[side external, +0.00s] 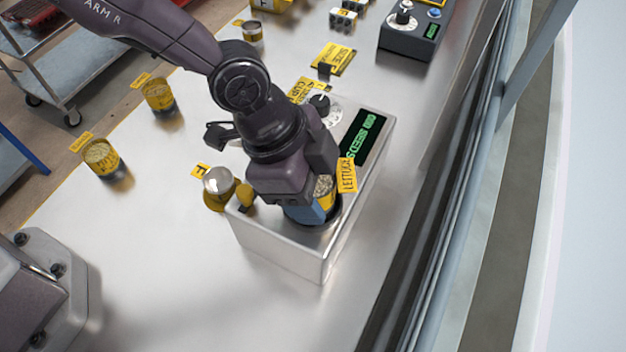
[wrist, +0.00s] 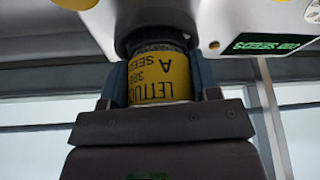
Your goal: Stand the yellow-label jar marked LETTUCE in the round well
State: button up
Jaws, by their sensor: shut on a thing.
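The LETTUCE jar (side external: 324,189), yellow-labelled with pale seeds showing at its top, is between the blue fingers of my gripper (side external: 316,208). Its yellow LETTUCE tag (side external: 347,175) sticks up beside it. In the wrist view the jar (wrist: 160,80) shows its label upside down, with a finger of my gripper (wrist: 161,88) on each side. The jar looks upright, its base at the dark round well (wrist: 150,36) of the silver seeder (side external: 278,248). The fingers and jar hide most of the well, so I cannot tell whether the base rests on its floor.
The seeder has a dial (side external: 320,104) and a green display (side external: 364,136). Two yellow jars (side external: 102,157) (side external: 158,95) stand at the left. The front bench is clear.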

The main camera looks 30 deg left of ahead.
jog(key=shift+a+f, duration=0.1)
jog(key=shift+f, duration=0.65)
jog(key=o, duration=0.9)
jog(key=shift+o, duration=0.8)
jog(key=shift+s, duration=0.25)
jog(key=w+v, duration=0.1)
jog(key=v, duration=0.8)
jog(key=s+a+r+n+t+y, duration=0.1)
jog(key=s+a+r+n, duration=0.3)
jog(key=a, duration=0.6)
jog(key=s+a+r+n+t+y, duration=0.2)
jog(key=s+a+r+n, duration=0.2)
jog(key=a, duration=0.7)
jog(key=s+a+r+n+t+y, duration=0.1)
jog(key=s+a+r+n, duration=0.3)
jog(key=a, duration=0.6)
notch_tip(320, 180, up, 3)
jog(key=n, duration=0.3)
jog(key=shift+a+f, duration=0.2)
jog(key=shift+a, duration=0.15)
